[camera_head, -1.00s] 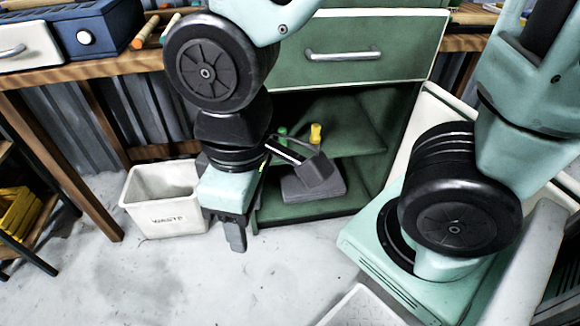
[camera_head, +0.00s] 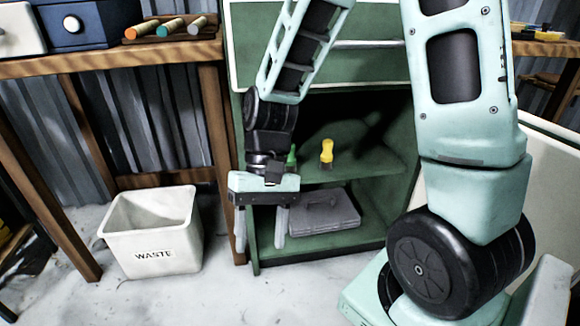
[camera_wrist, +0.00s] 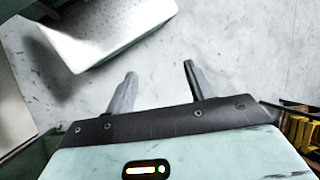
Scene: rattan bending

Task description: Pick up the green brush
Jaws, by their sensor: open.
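A small green object (camera_head: 291,157), likely the green brush, stands on the middle shelf of the green cabinet (camera_head: 352,163). Its lower part is partly hidden behind my wrist and gripper. A yellow-handled object (camera_head: 327,152) stands upright to its right on the same shelf. My gripper (camera_head: 260,243) points down in front of the cabinet's left side, lower than the green object and apart from it. Its two fingers are spread and empty in the wrist view (camera_wrist: 159,70), with bare floor beyond them. The green object does not show in the wrist view.
A grey case (camera_head: 325,215) lies on the cabinet's bottom shelf. A white bin marked WASTE (camera_head: 150,254) stands on the floor to the left. A wooden workbench (camera_head: 110,65) with coloured rolls (camera_head: 170,28) is behind it. The floor in front is clear.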

